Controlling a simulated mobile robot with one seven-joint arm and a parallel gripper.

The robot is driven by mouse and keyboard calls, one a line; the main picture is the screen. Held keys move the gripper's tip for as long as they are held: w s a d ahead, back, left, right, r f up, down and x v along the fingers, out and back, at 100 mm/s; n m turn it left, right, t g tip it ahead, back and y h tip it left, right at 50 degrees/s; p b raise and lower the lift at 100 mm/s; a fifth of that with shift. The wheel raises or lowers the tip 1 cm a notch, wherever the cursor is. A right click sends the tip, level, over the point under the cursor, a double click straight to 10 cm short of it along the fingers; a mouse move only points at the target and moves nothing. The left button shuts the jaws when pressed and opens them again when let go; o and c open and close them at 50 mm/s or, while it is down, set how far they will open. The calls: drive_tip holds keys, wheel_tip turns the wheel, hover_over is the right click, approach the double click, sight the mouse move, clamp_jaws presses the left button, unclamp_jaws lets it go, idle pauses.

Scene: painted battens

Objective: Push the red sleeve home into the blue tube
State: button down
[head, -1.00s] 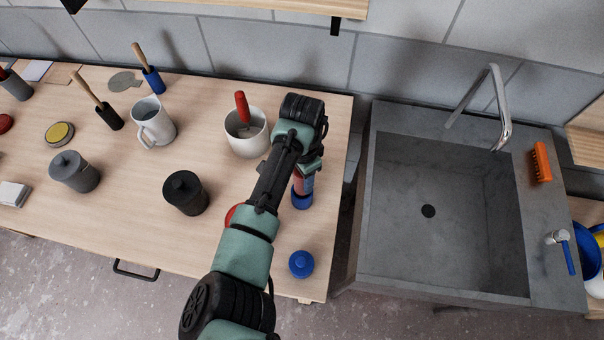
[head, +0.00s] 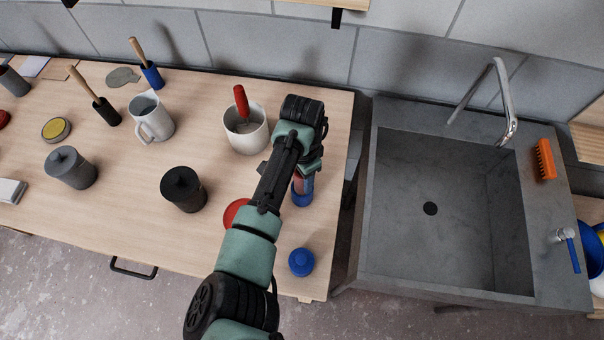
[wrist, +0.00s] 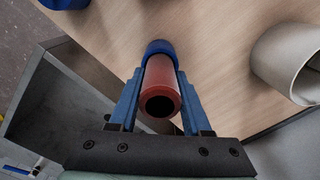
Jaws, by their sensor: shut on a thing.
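The red sleeve (wrist: 160,84) is a hollow cylinder with a dark open end. My gripper (wrist: 159,92) is shut on the red sleeve, with one blue finger on each side of it. The blue tube (wrist: 159,47) is at the far end of the sleeve, and its rim surrounds that end. In the head view the blue tube (head: 301,196) stands on the table near its right edge, below my gripper. Most of the sleeve is outside the tube. My arm hides part of both in the head view, and how deep the sleeve sits cannot be told.
A white pot (head: 246,133) with a red-handled tool stands left of my gripper. A blue lidded thing (head: 301,262) is near the front edge, and a red round thing (head: 236,212) is partly behind my arm. The sink (head: 445,220) lies to the right.

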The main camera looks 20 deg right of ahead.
drive_tip(key=shift+f+b, duration=0.75)
drive_tip(key=shift+f, duration=0.35)
drive_tip(key=shift+c, duration=1.4)
unclamp_jaws()
drive_tip(key=shift+r, duration=0.1)
wheel_tip(320, 180, up, 13)
drive_tip(key=shift+f+b, duration=0.1)
drive_tip(key=shift+b, duration=1.05)
